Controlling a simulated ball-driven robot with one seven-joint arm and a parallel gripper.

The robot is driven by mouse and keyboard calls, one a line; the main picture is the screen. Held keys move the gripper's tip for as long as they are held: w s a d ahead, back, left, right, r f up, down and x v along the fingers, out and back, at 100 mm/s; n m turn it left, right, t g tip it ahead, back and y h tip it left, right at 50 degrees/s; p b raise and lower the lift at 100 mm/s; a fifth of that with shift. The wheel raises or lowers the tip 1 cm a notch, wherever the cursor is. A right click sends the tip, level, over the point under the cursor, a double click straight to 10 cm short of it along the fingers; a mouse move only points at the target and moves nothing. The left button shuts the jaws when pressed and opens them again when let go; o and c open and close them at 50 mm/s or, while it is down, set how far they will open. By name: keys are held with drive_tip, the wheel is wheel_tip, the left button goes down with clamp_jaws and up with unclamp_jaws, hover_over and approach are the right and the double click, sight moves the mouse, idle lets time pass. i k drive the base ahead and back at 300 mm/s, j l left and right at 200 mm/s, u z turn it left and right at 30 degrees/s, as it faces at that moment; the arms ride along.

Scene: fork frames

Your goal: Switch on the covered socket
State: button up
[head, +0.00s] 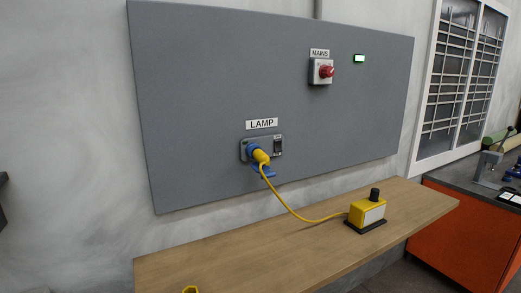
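The covered socket (245,152) is a grey plate under the LAMP label (262,123) on the grey wall panel. A yellow plug (261,156) sits at the socket, with blue parts around and below it, and its yellow cable (285,205) runs down to a yellow box (367,212) on the wooden shelf. A dark rocker switch (278,146) is at the plate's right; its position is too small to tell. The blue cover (264,172) appears to hang below the plug. My gripper is not in view.
A red MAINS knob (327,71) and a lit green indicator (359,58) are higher on the panel. The wooden shelf (240,245) runs below, with a partly cut-off yellow object (190,289) at its front. An orange bench (465,220) stands at right.

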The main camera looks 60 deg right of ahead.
sight(278, 142)
drive_tip(key=z, duration=1.25)
